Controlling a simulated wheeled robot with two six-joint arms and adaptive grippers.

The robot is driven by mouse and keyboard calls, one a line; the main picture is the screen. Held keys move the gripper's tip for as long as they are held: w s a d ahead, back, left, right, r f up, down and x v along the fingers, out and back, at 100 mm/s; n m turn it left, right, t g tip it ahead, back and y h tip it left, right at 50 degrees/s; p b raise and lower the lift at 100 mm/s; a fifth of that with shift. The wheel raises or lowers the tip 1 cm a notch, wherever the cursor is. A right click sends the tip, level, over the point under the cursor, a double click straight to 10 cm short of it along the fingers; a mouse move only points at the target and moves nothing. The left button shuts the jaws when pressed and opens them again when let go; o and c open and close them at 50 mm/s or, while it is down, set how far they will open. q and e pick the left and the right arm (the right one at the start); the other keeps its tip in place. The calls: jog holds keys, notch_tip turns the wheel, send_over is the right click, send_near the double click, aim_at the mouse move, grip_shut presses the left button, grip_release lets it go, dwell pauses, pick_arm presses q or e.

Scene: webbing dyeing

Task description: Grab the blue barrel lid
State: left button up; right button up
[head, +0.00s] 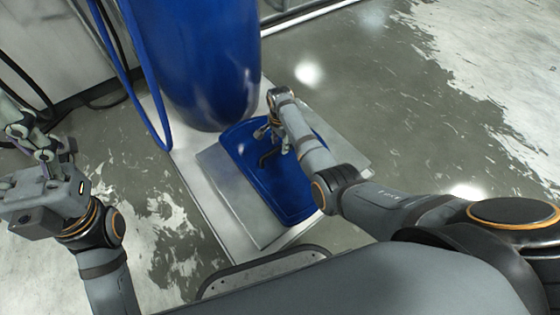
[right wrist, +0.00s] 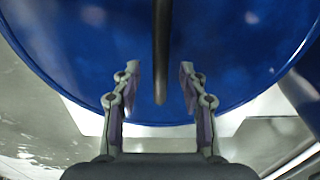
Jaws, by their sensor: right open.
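The blue barrel lid (head: 292,195) lies on a pale flat plate in the head view, with a dark bar-like handle (head: 269,160) on top. My right gripper (head: 272,137) is over the lid, close to the handle. In the right wrist view the lid (right wrist: 230,45) fills most of the picture. The handle (right wrist: 161,50) stands between the two open fingers of my right gripper (right wrist: 160,85), with a gap on each side. My left gripper (head: 40,138) is at the left edge of the head view, away from the lid, its fingers apart and empty.
A tall blue barrel (head: 205,60) stands behind the lid, with a blue hose (head: 140,75) at its left. The pale plate (head: 235,205) lies under the lid. Worn grey floor is free to the right. Dark cables run along the wall at the upper left.

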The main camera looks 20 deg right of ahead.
aim_at(280, 146)
notch_tip(280, 146, down, 3)
jog(key=shift+f+b, duration=0.1)
jog(key=shift+b, duration=0.55)
jog(key=shift+r, duration=0.2)
grip_shut()
jog(key=shift+r, duration=0.1)
